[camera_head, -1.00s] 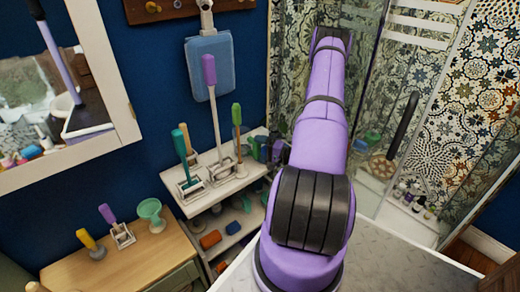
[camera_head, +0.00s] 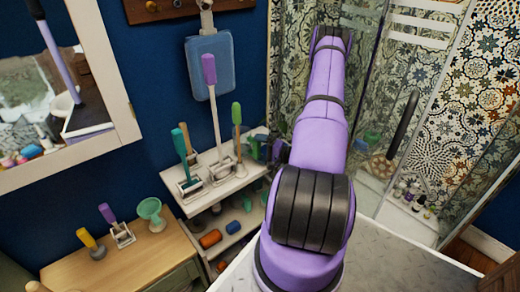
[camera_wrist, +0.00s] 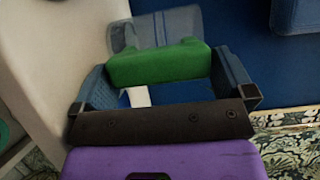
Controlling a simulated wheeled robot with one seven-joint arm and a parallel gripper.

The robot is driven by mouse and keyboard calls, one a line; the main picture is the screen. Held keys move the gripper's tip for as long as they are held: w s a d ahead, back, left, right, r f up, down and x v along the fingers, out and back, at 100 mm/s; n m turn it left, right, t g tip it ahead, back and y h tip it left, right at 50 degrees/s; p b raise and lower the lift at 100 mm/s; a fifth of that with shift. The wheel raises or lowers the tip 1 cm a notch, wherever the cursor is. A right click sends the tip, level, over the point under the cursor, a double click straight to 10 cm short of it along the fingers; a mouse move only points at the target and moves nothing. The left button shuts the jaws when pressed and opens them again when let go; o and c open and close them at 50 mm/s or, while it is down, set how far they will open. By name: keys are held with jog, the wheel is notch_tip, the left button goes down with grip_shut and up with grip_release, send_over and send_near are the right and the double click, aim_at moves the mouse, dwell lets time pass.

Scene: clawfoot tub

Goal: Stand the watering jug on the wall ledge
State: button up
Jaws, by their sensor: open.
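In the wrist view a green block-like part (camera_wrist: 160,62) with a clear greyish body behind it lies between my fingers. It may be the watering jug, but its whole shape is hidden. My gripper (camera_wrist: 170,85) is open, with one blue finger on each side of the green part. I cannot tell whether they touch it. In the head view a small green thing (camera_head: 255,147) shows beside my arm at the right end of a white shelf top (camera_head: 240,180). My gripper is mostly hidden there by my arm. I cannot tell which surface is the wall ledge.
Upright brushes and handled tools (camera_head: 188,165) stand on the white shelf unit, with several bottles below. A blue board (camera_head: 210,65) hangs on the wall. A glass shower screen and patterned tiles (camera_head: 450,130) are at right.

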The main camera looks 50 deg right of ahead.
jog(key=shift+s, duration=0.2)
jog(key=v, duration=0.8)
dwell(1.9)
jog(key=shift+s, duration=0.1)
dwell(0.4)
jog(key=v, duration=1)
jog(key=shift+s, duration=0.35)
jog(key=shift+d, duration=0.1)
